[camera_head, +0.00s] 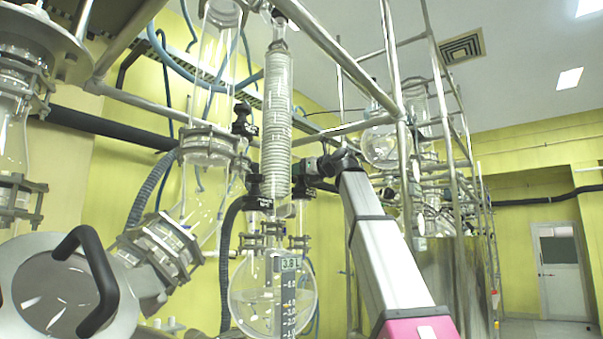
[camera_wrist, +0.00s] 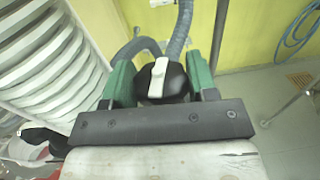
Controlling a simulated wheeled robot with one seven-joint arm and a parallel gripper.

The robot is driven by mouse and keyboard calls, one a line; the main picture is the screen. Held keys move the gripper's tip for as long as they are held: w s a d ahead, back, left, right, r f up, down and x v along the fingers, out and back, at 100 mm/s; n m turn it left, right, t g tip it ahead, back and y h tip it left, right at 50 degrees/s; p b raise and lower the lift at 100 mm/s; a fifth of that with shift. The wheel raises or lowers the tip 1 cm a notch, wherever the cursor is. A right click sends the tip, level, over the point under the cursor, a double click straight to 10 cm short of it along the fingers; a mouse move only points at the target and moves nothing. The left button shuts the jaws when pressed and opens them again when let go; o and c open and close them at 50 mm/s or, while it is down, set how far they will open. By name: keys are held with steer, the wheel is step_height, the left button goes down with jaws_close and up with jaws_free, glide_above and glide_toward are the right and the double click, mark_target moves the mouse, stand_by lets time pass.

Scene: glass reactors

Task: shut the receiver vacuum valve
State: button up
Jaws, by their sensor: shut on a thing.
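The receiver vacuum valve shows in the wrist view as a black round knob (camera_wrist: 172,86) with a white pointer bar, which stands almost upright in the picture. My gripper (camera_wrist: 160,75) has its green fingers on either side of the knob and is shut on it. In the head view my gripper (camera_head: 302,176) is just right of the lower end of the coiled condenser (camera_head: 277,112), above the receiver flask (camera_head: 258,303). The knob is hidden or too small to tell there. The flask holds some clear liquid and has a scale reading 3.8 L.
Metal frame bars (camera_head: 338,55) cross above my arm. Dark hoses (camera_head: 228,262) and glass joints crowd the left. In the wrist view, white coils (camera_wrist: 50,60) stand close on the left, and a grey hose (camera_wrist: 181,32) runs behind the knob. Open floor lies at the right.

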steer(key=shift+m+t+h, duration=0.6)
steer(key=shift+t+h, duration=0.1)
steer(key=o, duration=0.9)
